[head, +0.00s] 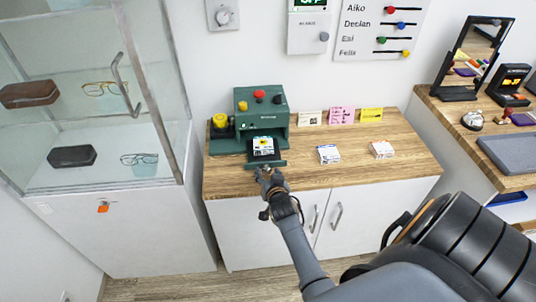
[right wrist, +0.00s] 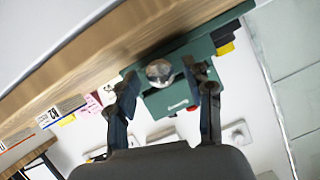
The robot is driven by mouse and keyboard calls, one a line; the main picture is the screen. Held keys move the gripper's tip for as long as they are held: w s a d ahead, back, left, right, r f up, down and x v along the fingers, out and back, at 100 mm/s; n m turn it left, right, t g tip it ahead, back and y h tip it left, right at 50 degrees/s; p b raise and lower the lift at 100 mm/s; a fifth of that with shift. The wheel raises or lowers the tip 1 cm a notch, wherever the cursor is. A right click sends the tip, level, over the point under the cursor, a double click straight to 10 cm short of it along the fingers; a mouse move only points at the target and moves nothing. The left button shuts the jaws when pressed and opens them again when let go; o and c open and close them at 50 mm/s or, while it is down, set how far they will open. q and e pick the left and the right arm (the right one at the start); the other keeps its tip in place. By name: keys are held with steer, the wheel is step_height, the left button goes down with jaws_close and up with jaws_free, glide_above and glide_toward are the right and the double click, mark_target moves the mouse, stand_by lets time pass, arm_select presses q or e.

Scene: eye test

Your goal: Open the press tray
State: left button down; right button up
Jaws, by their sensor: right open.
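The green press (head: 262,112) stands at the back left of the wooden counter. Its tray (head: 266,164) stands out from the front of the press toward the counter's front edge, with a small white, blue and yellow box (head: 263,146) on it. My right gripper (head: 266,175) is at the tray front. In the right wrist view, a round metal knob (right wrist: 159,72) on the green tray front (right wrist: 166,98) lies between the two spread fingers of my right gripper (right wrist: 164,78). Gaps show beside the knob; I cannot tell whether either fingertip touches it. My left gripper is not in view.
Two small boxes (head: 329,154) (head: 381,149) lie right of the press on the wooden counter (head: 310,178). Cards (head: 341,116) stand behind them. A glass cabinet (head: 100,100) is close on the left. Cupboard doors with handles (head: 336,216) are below the counter.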

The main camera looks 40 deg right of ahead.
steer(key=shift+r, duration=0.1)
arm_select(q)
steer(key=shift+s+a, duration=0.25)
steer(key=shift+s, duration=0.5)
arm_select(e)
step_height(320, 180, up, 10)
